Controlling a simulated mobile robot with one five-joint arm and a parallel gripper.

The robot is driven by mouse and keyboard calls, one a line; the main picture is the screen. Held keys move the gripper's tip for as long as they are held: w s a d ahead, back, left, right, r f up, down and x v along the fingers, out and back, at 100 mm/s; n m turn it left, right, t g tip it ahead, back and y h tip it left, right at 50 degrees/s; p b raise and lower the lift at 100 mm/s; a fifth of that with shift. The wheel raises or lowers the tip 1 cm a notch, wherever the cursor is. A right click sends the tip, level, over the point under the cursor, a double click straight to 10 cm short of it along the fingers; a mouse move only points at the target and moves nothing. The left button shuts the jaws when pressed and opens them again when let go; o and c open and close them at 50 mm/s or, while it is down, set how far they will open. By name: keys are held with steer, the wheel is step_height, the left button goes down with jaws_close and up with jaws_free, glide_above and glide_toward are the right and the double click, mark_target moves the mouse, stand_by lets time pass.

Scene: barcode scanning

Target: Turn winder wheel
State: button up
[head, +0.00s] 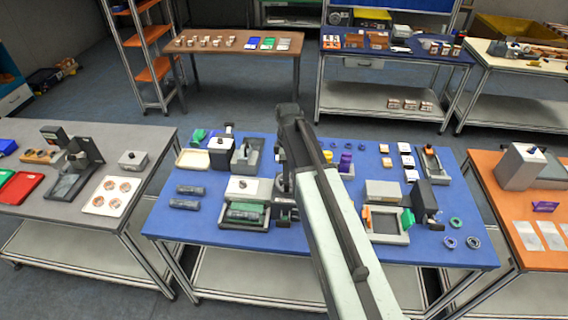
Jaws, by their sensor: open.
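My arm (345,235) reaches up from the bottom of the head view and bends down over the middle of the blue table (180,228). My gripper (285,203) is open, small and dark, and partly hidden behind the arm. It is just right of a grey-and-white device (248,187) with a dark green roll (246,213) in its front tray. I cannot tell whether it touches that device. No winder wheel can be made out for certain; it may be among the dark parts by the gripper.
Dark cylinders (186,203) lie left of the roll device. A dark upright device (425,200) and a grey tray with green and orange parts (385,234) stand to the right. Several rings (473,242) lie at the right front. A grey table (60,215) and an orange table (492,185) flank the blue one.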

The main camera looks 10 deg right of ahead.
mark_target(287, 184)
steer(key=shift+s+f+b, duration=0.1)
steer(key=shift+s+b, duration=0.05)
steer(key=shift+b, duration=0.2)
step_height(287, 184, down, 8)
steer(key=b, duration=0.7)
steer(key=shift+b, duration=0.35)
steer(key=shift+r, duration=0.2)
steer(key=shift+c, duration=0.3)
jaws_close()
